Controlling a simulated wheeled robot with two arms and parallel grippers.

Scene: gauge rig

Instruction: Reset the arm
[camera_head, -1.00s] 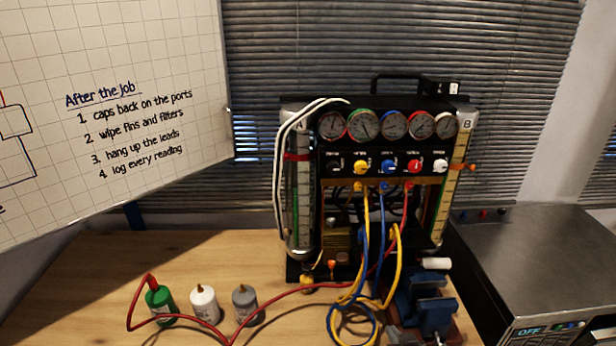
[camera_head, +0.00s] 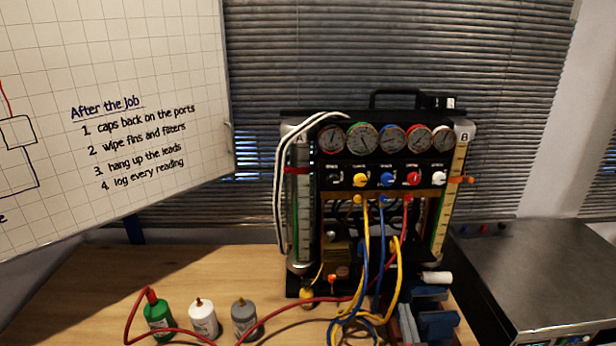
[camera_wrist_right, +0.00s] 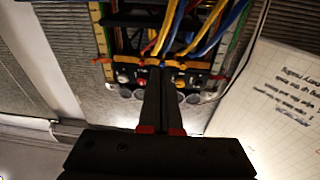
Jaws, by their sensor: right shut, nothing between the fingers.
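The gauge rig (camera_head: 385,175) stands upright at the back of the wooden bench, with a row of round gauges above coloured knobs. Yellow, blue and red hoses hang from its ports. Contact with the rig or hoses cannot be told. My left gripper is not in view.
Green (camera_head: 158,317), white (camera_head: 204,320) and grey (camera_head: 245,322) bottles stand at the front left, with a red hose (camera_head: 290,305) running past them. A metal appliance (camera_head: 550,275) is at right. A whiteboard (camera_head: 110,60) hangs at left. The left bench (camera_head: 200,265) has clear room.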

